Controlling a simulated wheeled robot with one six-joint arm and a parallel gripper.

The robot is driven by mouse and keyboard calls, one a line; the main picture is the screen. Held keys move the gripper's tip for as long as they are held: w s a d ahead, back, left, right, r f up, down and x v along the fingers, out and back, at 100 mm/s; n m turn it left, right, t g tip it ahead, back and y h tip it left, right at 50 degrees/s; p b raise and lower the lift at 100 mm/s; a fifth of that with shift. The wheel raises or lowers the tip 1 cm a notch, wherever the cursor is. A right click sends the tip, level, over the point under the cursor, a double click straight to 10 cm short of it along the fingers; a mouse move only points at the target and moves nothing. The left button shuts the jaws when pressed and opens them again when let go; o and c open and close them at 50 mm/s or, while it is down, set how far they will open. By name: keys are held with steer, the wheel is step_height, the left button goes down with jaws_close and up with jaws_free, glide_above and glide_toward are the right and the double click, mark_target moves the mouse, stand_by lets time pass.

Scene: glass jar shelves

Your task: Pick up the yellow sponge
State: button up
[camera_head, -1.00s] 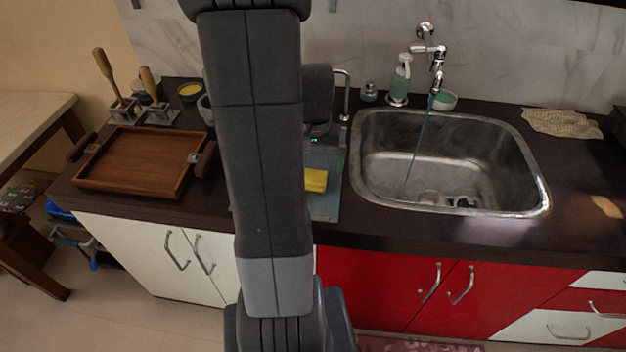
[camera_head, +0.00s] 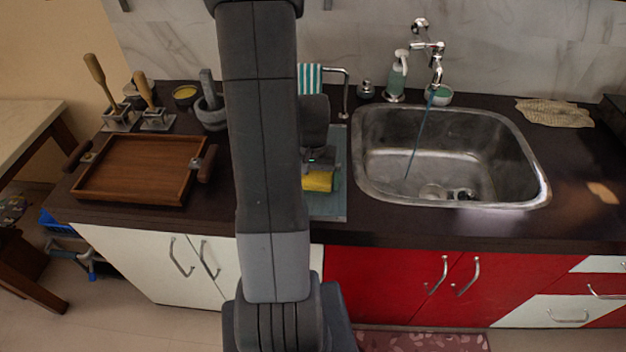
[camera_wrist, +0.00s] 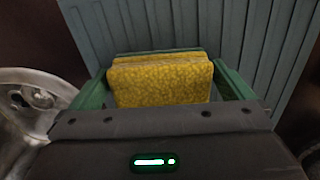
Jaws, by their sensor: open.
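The yellow sponge (camera_head: 318,181) lies on the grey-blue ribbed drainboard (camera_head: 333,205) to the left of the sink. In the wrist view the sponge (camera_wrist: 160,82) sits between the two green fingers of my gripper (camera_wrist: 160,88), with a narrow gap on each side. My gripper (camera_head: 318,166) is open and low over the sponge in the head view, where my arm hides part of the drainboard. I cannot tell from the head view how far down the fingers reach.
The steel sink (camera_head: 452,204) with running water is to the right. A wooden tray (camera_head: 140,168) and a mortar (camera_head: 209,116) stand to the left. A towel rail (camera_head: 346,90) with a striped cloth (camera_head: 310,78) rises behind the drainboard. A soap bottle (camera_head: 398,78) stands behind the sink.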

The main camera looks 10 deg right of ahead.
mark_target(313, 177)
steer(key=shift+c, duration=0.4)
steer(key=c, duration=0.6)
step_height(313, 177, up, 10)
steer(key=shift+r, duration=0.1)
